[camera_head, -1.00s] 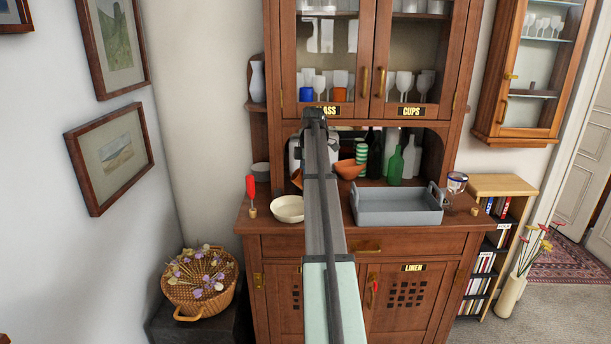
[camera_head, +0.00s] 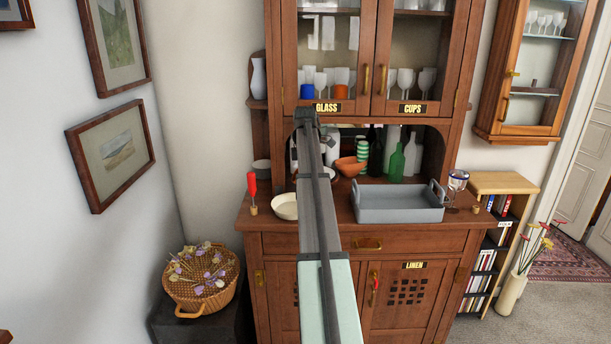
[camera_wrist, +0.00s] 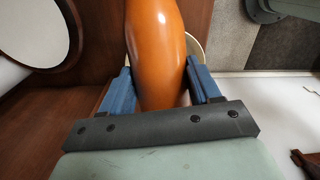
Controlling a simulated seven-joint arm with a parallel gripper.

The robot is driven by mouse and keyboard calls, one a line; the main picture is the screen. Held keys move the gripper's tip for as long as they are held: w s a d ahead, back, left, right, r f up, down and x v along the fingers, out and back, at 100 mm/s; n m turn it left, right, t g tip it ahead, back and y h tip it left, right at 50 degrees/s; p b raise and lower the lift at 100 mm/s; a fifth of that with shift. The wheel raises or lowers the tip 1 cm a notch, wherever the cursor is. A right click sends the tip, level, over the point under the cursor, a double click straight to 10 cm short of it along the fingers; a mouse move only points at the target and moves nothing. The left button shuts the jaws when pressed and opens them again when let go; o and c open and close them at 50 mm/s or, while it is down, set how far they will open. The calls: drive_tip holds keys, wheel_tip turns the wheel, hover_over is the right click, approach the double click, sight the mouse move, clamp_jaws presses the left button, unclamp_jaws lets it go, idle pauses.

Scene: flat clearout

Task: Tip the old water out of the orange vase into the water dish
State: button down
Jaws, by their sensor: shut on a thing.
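My gripper (camera_wrist: 163,90) has its blue fingers on both sides of the orange vase (camera_wrist: 156,45) in the wrist view and is shut on it. The vase's top and mouth run out of the picture, so its tilt and any water cannot be told. In the head view my arm hides the gripper and the vase. A cream dish (camera_head: 284,206), which looks like the water dish, sits on the cabinet counter just left of my arm. A pale rim (camera_wrist: 194,46) shows behind the vase in the wrist view, probably this dish.
A grey tray (camera_head: 398,216) stands on the counter right of my arm. An orange bowl (camera_head: 350,167) and green bottles (camera_head: 396,164) are behind it. A red-topped item (camera_head: 252,188) stands left of the dish. A glass (camera_head: 457,182) stands at the right.

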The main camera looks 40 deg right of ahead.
drive_tip(key=shift+a, duration=0.1)
drive_tip(key=shift+w+f+g+h, duration=0.1)
drive_tip(key=shift+f+g+h, duration=0.3)
drive_tip(key=shift+h, duration=0.1)
drive_tip(key=shift+w+a+f+g+h, duration=0.1)
drive_tip(key=shift+a+f+g+h, duration=0.1)
drive_tip(key=shift+f+g+h, duration=0.35)
drive_tip(key=shift+r, duration=0.1)
idle(0.3)
drive_tip(key=shift+w+a+h, duration=0.15)
drive_tip(key=shift+a+h, duration=0.05)
drive_tip(key=shift+h, duration=0.25)
drive_tip(key=shift+g, duration=0.25)
